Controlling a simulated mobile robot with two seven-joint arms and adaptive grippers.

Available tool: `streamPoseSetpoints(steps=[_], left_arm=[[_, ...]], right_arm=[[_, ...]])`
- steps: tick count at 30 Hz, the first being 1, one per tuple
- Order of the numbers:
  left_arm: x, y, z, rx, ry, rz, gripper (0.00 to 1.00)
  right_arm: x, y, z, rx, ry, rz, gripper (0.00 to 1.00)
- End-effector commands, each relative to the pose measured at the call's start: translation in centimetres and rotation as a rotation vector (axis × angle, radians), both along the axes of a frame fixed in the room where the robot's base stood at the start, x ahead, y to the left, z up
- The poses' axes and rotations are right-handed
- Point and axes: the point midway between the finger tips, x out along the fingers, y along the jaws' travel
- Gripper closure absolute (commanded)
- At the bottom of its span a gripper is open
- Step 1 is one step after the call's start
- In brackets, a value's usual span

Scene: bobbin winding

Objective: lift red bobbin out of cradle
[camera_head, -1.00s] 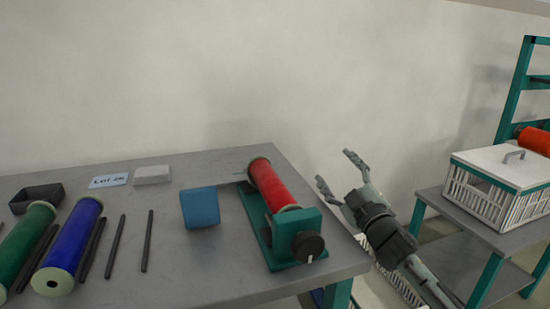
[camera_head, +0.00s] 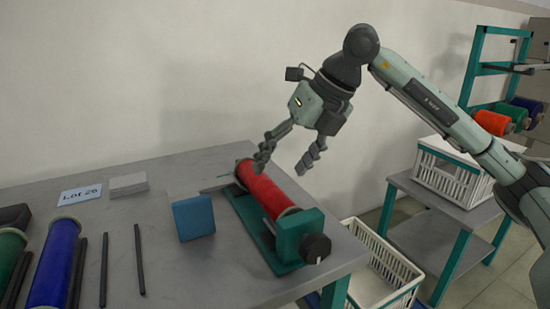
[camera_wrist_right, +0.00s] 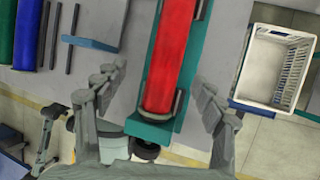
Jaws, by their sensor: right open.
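The red bobbin (camera_head: 264,190) lies in the teal cradle (camera_head: 288,236) near the table's right end. It also shows in the right wrist view (camera_wrist_right: 173,58), lying between the spread fingers. A black knob (camera_head: 316,248) sits on the cradle's near end. My right gripper (camera_head: 283,168) is open and empty, with its fingers pointing down above the bobbin; I cannot see any contact. The right wrist view shows the gripper's two fingers (camera_wrist_right: 163,88) on either side of the cradle.
A blue block (camera_head: 194,218) stands left of the cradle. Blue (camera_head: 55,262) and green bobbins (camera_head: 10,250) and dark rods (camera_head: 139,260) lie further left. A white basket (camera_head: 375,270) sits low beyond the table's right edge. A lidded crate (camera_head: 452,170) stands on a side table.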

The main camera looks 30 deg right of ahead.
Motion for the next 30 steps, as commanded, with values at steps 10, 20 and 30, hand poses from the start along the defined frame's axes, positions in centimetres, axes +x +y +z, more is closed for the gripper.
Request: streamPoseSetpoints(steps=[10, 20, 30], left_arm=[[0.0, -0.1, 0.0, -0.004, 0.002, 0.003, 0.34], [-0.1, -0.1, -0.2, -0.004, 0.003, 0.002, 0.34], [-0.1, -0.2, -0.2, -0.005, 0.003, 0.002, 0.34]], right_arm=[[1.2, -0.1, -3.2, -0.033, 0.01, -0.023, 0.31], [2.8, 0.8, -6.6, -0.031, 0.008, -0.023, 0.31], [2.9, 0.9, -6.9, -0.031, 0.007, -0.022, 0.31]])
